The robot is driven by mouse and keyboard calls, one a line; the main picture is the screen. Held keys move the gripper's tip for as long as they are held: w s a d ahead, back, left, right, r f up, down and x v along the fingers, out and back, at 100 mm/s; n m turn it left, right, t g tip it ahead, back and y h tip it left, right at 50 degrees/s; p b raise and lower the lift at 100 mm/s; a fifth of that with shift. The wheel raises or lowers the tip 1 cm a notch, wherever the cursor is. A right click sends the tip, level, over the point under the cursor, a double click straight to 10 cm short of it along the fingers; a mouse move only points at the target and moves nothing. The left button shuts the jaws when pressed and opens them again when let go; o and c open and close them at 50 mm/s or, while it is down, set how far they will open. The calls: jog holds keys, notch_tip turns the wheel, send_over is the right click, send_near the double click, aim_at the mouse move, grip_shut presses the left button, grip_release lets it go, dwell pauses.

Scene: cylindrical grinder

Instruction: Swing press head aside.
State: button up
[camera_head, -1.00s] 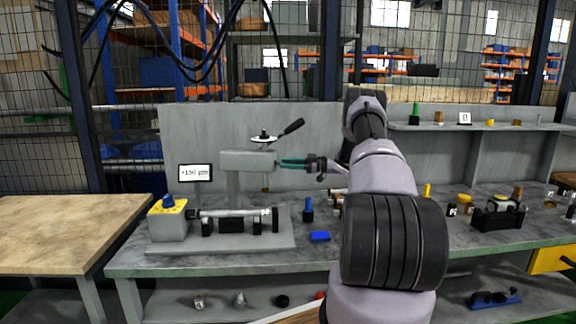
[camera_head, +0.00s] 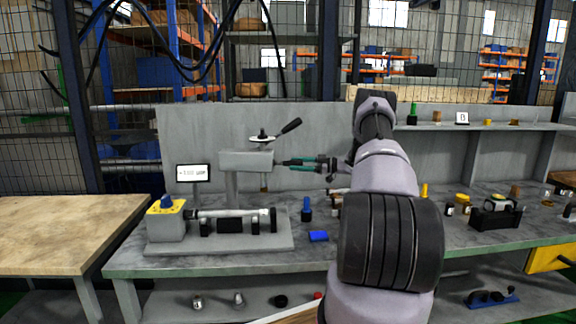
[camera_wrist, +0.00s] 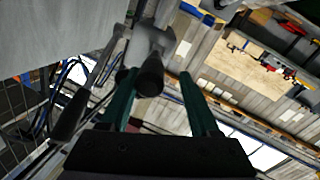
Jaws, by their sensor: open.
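The press head (camera_head: 246,160) is a grey block on a grey post at the left part of the bench. A lever with a black handle (camera_head: 291,126) sits on its top and points up to the right. My gripper (camera_head: 286,163) is just right of the block, its teal fingers pointing left. In the wrist view my gripper (camera_wrist: 157,77) is open, with a dark round-ended knob (camera_wrist: 150,77) showing between the fingers. I cannot tell whether they touch it. A long dark handle (camera_wrist: 70,115) shows at the left of that view.
Below the head, a fixture (camera_head: 235,222) holds a horizontal shaft, next to a yellow-topped box with a blue knob (camera_head: 166,205). A small display (camera_head: 193,173) stands behind. A blue block (camera_head: 318,236) and a blue-handled tool (camera_head: 307,209) lie to the right. A grey back panel closes the rear.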

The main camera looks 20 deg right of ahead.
jog(key=v, duration=0.6)
dwell(0.4)
